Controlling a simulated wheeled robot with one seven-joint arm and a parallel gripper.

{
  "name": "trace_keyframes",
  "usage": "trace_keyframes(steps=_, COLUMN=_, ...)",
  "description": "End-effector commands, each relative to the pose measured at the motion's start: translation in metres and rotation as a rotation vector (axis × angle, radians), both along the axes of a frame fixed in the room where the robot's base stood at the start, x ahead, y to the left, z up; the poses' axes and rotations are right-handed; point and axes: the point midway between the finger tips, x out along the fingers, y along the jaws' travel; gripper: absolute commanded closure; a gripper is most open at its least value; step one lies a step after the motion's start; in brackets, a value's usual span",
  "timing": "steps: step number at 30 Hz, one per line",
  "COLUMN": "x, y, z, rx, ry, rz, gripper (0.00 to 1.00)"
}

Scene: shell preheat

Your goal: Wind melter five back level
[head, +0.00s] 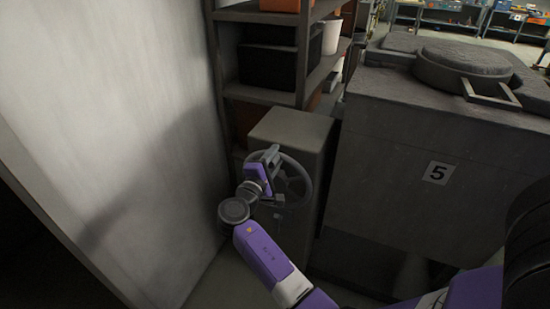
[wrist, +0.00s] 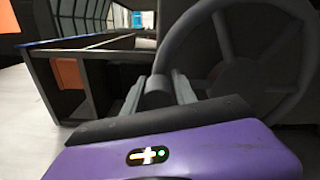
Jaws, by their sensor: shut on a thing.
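Melter five (head: 400,130) is a large dark grey box with a round lid and a white number 5 plate; I cannot tell its tilt from this angle. Left of it stands a grey pedestal (head: 293,130) with a spoked handwheel (head: 305,185) on its front. The handwheel fills the right of the wrist view (wrist: 232,70). My gripper (head: 270,157) is at the wheel's upper left. In the wrist view its two fingers (wrist: 158,92) are shut around a dark round handle at the wheel's left rim. My arm partly covers the wheel in the head view.
A pale wall or panel (head: 110,130) stands close on the left. Shelves with dark boxes (head: 268,65) and a white bucket (head: 331,36) are behind the pedestal. Workbenches (head: 455,22) stand far back. Pale floor shows left in the wrist view.

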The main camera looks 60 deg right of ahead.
Motion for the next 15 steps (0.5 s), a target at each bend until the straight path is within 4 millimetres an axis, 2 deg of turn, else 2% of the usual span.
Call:
trace_keyframes(steps=1, x=-0.0028, y=-0.0048, z=0.0107, rx=-0.016, ry=-0.007, rz=-0.013, gripper=0.65)
trace_keyframes(steps=3, x=-0.0029, y=-0.0047, z=0.0101, rx=-0.014, ry=-0.007, rz=-0.012, gripper=0.51)
trace_keyframes(steps=4, x=-0.003, y=-0.0046, z=0.0097, rx=-0.014, ry=-0.007, rz=-0.012, gripper=0.5)
trace_keyframes(steps=15, x=-0.0016, y=-0.0018, z=0.0051, rx=-0.01, ry=-0.003, rz=-0.006, gripper=0.5)
